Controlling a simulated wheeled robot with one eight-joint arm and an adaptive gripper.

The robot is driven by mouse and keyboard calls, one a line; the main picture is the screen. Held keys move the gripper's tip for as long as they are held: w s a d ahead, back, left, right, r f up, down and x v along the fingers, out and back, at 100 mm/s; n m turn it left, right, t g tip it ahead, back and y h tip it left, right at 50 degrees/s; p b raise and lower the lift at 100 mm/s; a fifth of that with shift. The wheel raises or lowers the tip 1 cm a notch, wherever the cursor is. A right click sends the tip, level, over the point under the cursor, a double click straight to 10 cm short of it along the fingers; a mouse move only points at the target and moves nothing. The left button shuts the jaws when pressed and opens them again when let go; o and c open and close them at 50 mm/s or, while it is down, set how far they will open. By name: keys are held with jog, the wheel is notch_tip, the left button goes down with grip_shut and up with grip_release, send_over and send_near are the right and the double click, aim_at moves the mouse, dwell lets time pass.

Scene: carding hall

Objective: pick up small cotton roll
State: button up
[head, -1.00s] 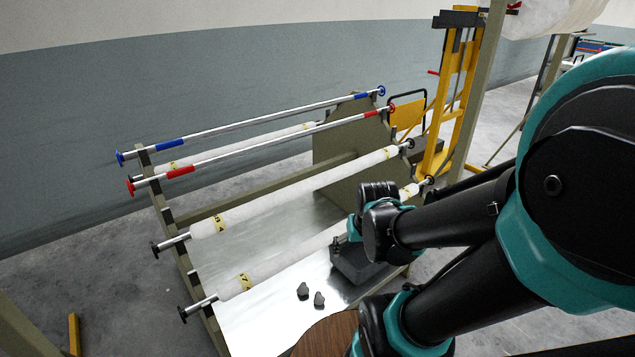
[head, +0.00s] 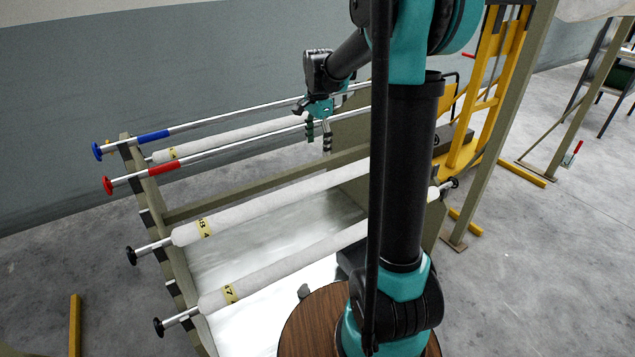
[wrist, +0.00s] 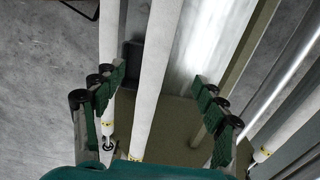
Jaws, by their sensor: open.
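Several long white cotton rolls lie on bars across a rack. The front roll (head: 290,265) and middle roll (head: 270,204) carry yellow labels. A thinner-looking rear roll (head: 235,138) lies behind the red-ended bar. I cannot tell which one is the small roll. My gripper (head: 319,143) is open and empty, fingers down, above the back half of the rack near the red-ended bar. In the wrist view a white roll (wrist: 153,85) runs lengthwise between the open fingers, apart from them and beyond. Another roll (wrist: 108,40) passes behind the left finger. My arm hides the right part of the rack.
A blue-ended bar (head: 220,121) and a red-ended bar (head: 225,149) span the rack's back. A shiny sheet (head: 235,245) lies under the rolls. A round wooden top (head: 310,318) stands in front. A yellow frame (head: 485,85) stands to the right. Floor at left is mostly clear.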

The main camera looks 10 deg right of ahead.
aim_at(319, 177)
notch_tip(319, 177, down, 16)
jog(key=shift+s, duration=0.1)
dwell(0.5)
jog(key=shift+c, duration=0.4)
grip_shut()
